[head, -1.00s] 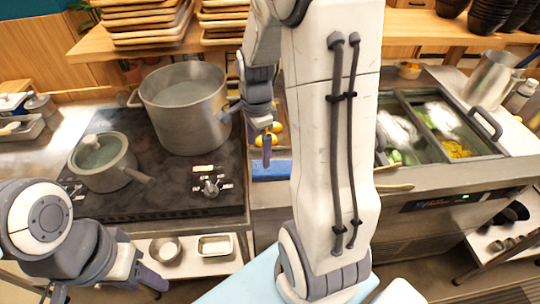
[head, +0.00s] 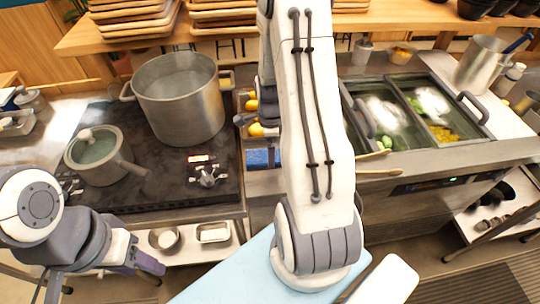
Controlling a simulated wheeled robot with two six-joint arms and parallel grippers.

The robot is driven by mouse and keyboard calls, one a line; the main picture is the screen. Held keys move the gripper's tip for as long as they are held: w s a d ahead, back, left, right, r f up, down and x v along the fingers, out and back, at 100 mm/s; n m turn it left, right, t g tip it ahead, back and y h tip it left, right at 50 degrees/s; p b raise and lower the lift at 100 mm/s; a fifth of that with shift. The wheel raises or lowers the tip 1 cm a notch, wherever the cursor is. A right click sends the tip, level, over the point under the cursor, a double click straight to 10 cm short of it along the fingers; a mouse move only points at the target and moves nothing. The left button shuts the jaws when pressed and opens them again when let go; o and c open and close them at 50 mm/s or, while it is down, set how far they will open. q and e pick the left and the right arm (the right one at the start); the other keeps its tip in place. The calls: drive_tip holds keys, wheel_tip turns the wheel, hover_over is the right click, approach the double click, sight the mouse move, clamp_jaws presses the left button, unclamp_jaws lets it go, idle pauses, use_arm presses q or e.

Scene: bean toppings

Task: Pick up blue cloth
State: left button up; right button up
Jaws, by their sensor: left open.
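The blue cloth (head: 258,158) lies on the counter between the stove and the food wells, partly hidden behind my right arm. My right gripper is almost wholly hidden behind that arm. Only a dark grey part (head: 243,119) shows at the arm's left side, above the cloth in the picture, so its jaws and any contact with the cloth cannot be seen. My left gripper (head: 140,267) is open at the lower left, in front of the stove and well away from the cloth.
A large steel pot (head: 180,105) and a smaller lidded pot (head: 98,155) stand on the black stove (head: 160,190). Yellow-orange items (head: 255,128) lie behind the cloth. Food wells (head: 420,118) are at the right. Stacked trays (head: 135,22) stand on the back shelf.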

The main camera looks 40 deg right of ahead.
drive_tip(key=shift+f, duration=0.75)
drive_tip(key=c, duration=1.1)
drive_tip(key=shift+r, duration=0.15)
wheel_tip(320, 180, up, 10)
drive_tip(key=b, duration=0.1)
